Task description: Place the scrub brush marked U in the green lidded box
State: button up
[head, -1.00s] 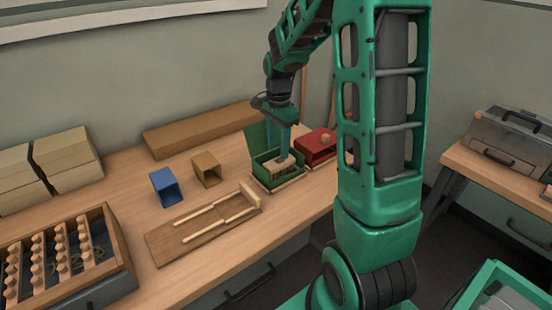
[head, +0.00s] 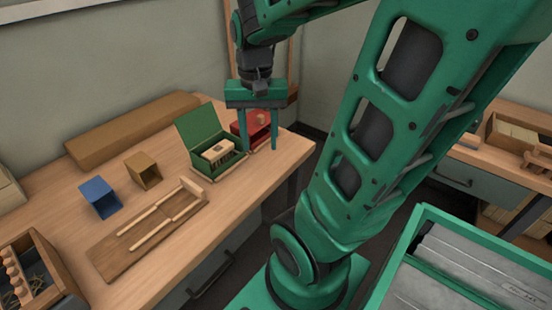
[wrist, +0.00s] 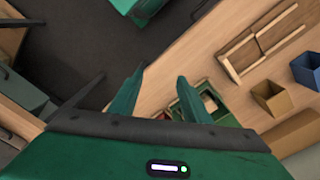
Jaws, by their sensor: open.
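The green lidded box (head: 239,167) stands on the bench with its lid (head: 198,133) up and open. The scrub brush (head: 217,151), a pale wooden block with bristles, sits inside the box, slightly tilted. No letter on it can be read at this size. My gripper (head: 259,147) is open and empty, above and to the right of the box, in front of the red box in the head view. In the wrist view the fingers (wrist: 153,95) are spread with nothing between them, and the green box (wrist: 181,106) shows partly hidden behind the right finger.
The red box (head: 262,135) stands right beside the green box. A blue bin (head: 101,197), a tan bin (head: 144,170) and a wooden board with rails (head: 125,250) lie left. A long brown block (head: 130,130) is behind. The bench's right edge is close.

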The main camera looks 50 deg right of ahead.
jog(key=s+a+f+n, duration=0.1)
jog(key=s+n, duration=0.2)
jog(key=s, duration=0.5)
jog(key=shift+s+a+f, duration=0.15)
jog(key=shift+a+f, duration=0.1)
jog(key=shift+f, duration=0.1)
jog(key=shift+w+f, duration=0.25)
jog(key=shift+w, duration=0.4)
dwell(0.7)
